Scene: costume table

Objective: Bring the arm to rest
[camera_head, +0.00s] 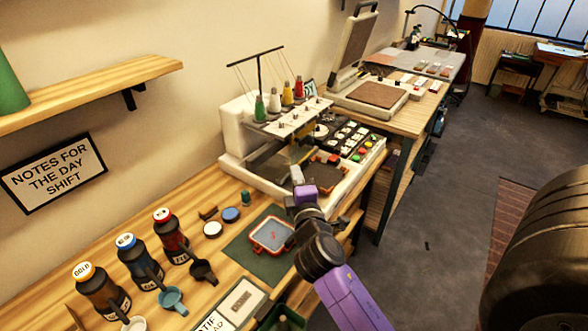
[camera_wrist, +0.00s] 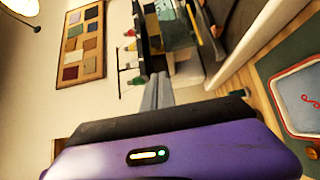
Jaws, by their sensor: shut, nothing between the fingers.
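My gripper (camera_wrist: 158,92) shows in the wrist view with its two grey fingers pressed together and nothing between them. In the head view my gripper (camera_head: 297,174) is at the end of my purple and black arm, raised in front of the white embroidery machine (camera_head: 232,168). It appears near the machine's front edge; I cannot tell whether it touches. My arm reaches up from the lower right, past the table's front edge.
An orange-rimmed hoop (camera_head: 290,238) lies on a green mat (camera_head: 238,250) left of my arm. Several bottles, including a red-capped one (camera_head: 172,235), stand further left. A wooden shelf (camera_head: 90,95) is on the wall. The floor (camera_head: 440,200) at right is mostly clear.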

